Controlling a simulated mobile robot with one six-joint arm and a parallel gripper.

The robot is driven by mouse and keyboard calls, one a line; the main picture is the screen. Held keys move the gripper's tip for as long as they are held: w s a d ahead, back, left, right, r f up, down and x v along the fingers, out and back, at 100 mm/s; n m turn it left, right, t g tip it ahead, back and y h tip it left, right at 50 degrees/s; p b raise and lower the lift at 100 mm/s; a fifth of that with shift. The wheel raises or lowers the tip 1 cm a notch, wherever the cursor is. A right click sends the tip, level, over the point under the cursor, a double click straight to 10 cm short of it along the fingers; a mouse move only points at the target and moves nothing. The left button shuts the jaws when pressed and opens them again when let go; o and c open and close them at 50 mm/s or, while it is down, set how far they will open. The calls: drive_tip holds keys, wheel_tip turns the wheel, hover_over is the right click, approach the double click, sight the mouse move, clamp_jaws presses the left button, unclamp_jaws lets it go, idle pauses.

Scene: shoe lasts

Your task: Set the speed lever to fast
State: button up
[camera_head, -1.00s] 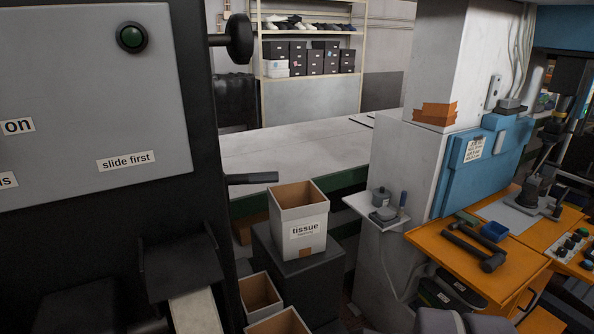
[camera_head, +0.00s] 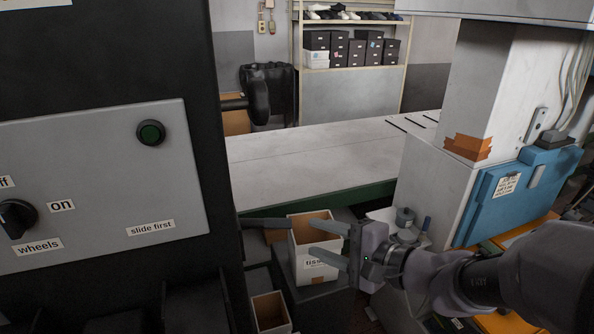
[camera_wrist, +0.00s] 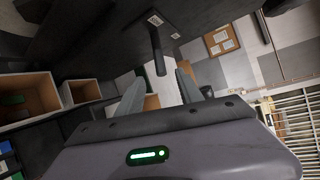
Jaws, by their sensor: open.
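A dark bar-shaped lever (camera_head: 265,224) juts right from the side of the black machine in the head view.
The machine's grey panel (camera_head: 95,190) carries a green button (camera_head: 151,133) and a wheels knob (camera_head: 17,219). A black round knob (camera_head: 259,97) sticks out above the lever. A pale bench (camera_head: 330,160) lies beyond.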

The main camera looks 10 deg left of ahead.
sight(266, 221)
drive_tip(key=x, duration=1.7)
drive_tip(key=shift+a+f, duration=0.1)
drive_tip(key=shift+s, duration=0.1)
clamp_jaws()
idle(0.4)
